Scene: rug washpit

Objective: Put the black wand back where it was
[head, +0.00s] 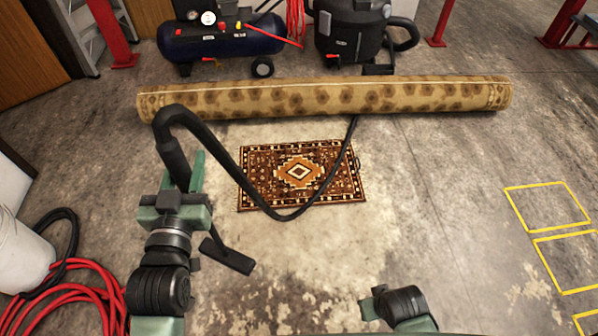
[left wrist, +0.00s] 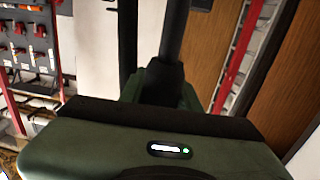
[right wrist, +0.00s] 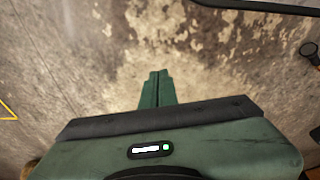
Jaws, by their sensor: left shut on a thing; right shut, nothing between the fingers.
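The black wand (head: 174,158) is gripped by my left gripper (head: 184,176), which is shut on it at the left of the head view. The wand stands roughly upright; its flat floor head (head: 227,256) shows below and right of the gripper. A black hose (head: 228,168) arches from its top, sags across the small rug and runs behind the rolled carpet toward the black vacuum (head: 350,32). In the left wrist view the wand (left wrist: 173,35) rises between the fingers. My right gripper (right wrist: 157,88) is shut and empty above bare floor; its fingertips are not clear in the head view.
The rolled tan carpet (head: 325,98) lies across the floor before the vacuum and a blue compressor (head: 220,42). A patterned small rug (head: 262,160) lies nearer. A white bucket (head: 20,255) and red hose (head: 75,285) are at left. Floor is open at right, with yellow outlines (head: 545,207).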

